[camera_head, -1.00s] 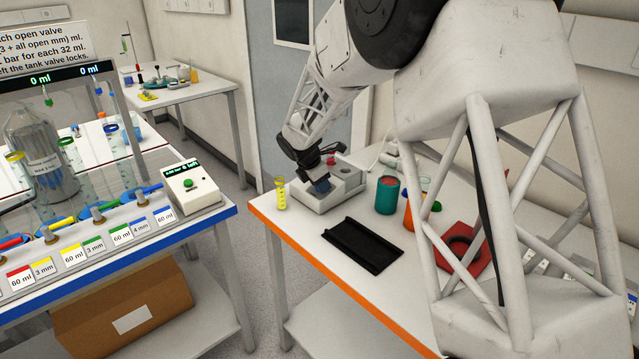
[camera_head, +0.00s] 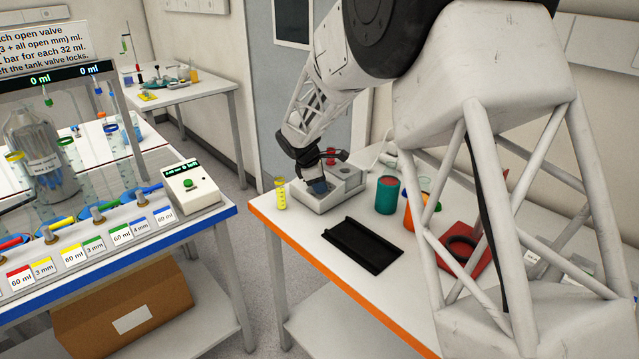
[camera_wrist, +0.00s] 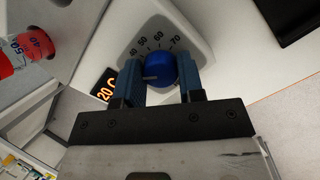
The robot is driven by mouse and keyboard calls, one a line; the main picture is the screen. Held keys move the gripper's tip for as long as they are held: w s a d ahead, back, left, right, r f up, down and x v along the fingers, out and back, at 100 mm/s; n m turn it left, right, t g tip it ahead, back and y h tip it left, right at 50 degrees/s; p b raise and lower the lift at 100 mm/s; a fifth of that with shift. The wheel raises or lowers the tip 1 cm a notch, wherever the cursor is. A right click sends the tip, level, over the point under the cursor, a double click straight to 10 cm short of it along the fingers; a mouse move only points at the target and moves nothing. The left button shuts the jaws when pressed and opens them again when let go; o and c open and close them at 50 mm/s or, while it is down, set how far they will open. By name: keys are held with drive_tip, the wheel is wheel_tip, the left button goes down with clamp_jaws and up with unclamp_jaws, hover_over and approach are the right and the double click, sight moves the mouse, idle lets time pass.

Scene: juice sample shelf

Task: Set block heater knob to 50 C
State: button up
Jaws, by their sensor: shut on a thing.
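The block heater (camera_head: 352,187) is a white box on the orange-edged bench. In the wrist view its face (camera_wrist: 192,22) carries a dial marked 40, 50, 60 and 70. Its blue knob (camera_wrist: 161,68) has a pale mark pointing left, below the 40 end of the scale. The heater's dark display (camera_wrist: 105,88) reads 20 C in orange. My gripper (camera_wrist: 161,82) is shut on the knob, one blue finger on each side. In the head view my gripper (camera_head: 318,186) is at the heater's near left part, and the knob is hidden.
A yellow cylinder (camera_head: 281,194) stands close left of the heater. A black tray (camera_head: 362,243) lies in front. A teal cup (camera_head: 386,195), an orange cup and a red holder (camera_head: 470,244) are to the right. A red-capped container (camera_wrist: 38,45) shows in the wrist view.

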drive_tip(key=m+g, duration=0.1)
drive_tip(key=m, duration=0.5)
drive_tip(key=shift+m, duration=0.3)
drive_tip(key=m, duration=0.3)
drive_tip(key=m+y, duration=0.1)
drive_tip(key=m, duration=0.2)
drive_tip(key=shift+a+g, duration=0.1)
drive_tip(key=shift+g, duration=0.2)
drive_tip(key=o, duration=0.9)
drive_tip(key=v, duration=0.8)
